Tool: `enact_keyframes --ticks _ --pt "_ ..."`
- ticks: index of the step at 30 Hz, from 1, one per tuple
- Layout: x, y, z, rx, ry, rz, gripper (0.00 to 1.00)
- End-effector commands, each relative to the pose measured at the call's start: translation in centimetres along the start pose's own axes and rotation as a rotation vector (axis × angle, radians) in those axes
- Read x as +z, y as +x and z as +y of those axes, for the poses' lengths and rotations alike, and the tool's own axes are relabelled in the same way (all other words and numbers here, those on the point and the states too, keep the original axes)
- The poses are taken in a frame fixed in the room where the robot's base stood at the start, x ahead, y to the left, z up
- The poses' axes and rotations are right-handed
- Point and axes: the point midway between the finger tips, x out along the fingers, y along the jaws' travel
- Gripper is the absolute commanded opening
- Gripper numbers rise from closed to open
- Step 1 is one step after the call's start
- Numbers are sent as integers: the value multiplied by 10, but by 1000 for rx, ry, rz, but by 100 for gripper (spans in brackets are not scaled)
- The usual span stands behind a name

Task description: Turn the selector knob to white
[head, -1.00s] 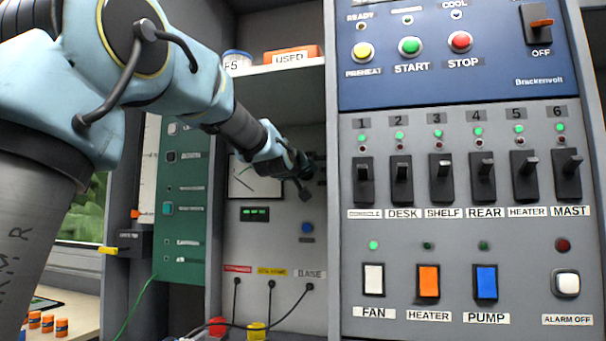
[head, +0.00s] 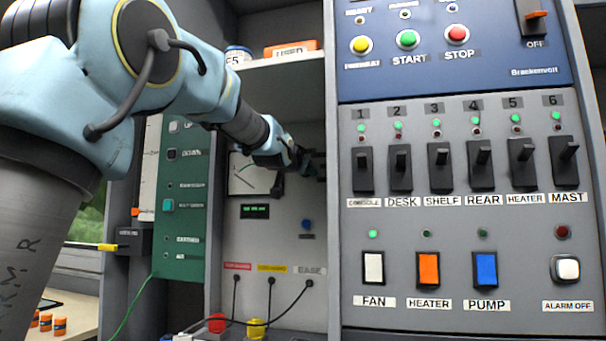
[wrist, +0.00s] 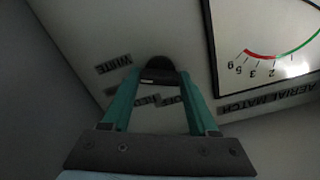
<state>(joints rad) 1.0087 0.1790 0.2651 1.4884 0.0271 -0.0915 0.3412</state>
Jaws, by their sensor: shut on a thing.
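The selector knob (wrist: 160,66) is dark and rounded in the wrist view, on a pale grey panel. My gripper (wrist: 158,82) has its two green fingers on either side of the knob and is shut on it. A WHITE label (wrist: 114,64) sits to the knob's left in that view. The knob's pointer cannot be made out. In the head view my gripper (head: 298,166) is at the grey panel, right of the meter, and hides the knob.
The AERIAL MATCH meter (wrist: 268,45) is close beside the knob. In the head view a blue button (head: 306,225) and cables (head: 271,295) are below. The switch panel (head: 455,225) stands to the right, and a shelf (head: 280,67) is above.

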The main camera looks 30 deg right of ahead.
Motion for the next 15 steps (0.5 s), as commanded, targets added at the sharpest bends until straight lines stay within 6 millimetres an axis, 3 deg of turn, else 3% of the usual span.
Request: enact_keyframes --ticks 15 --pt "2 0 1 1 126 -4 4"
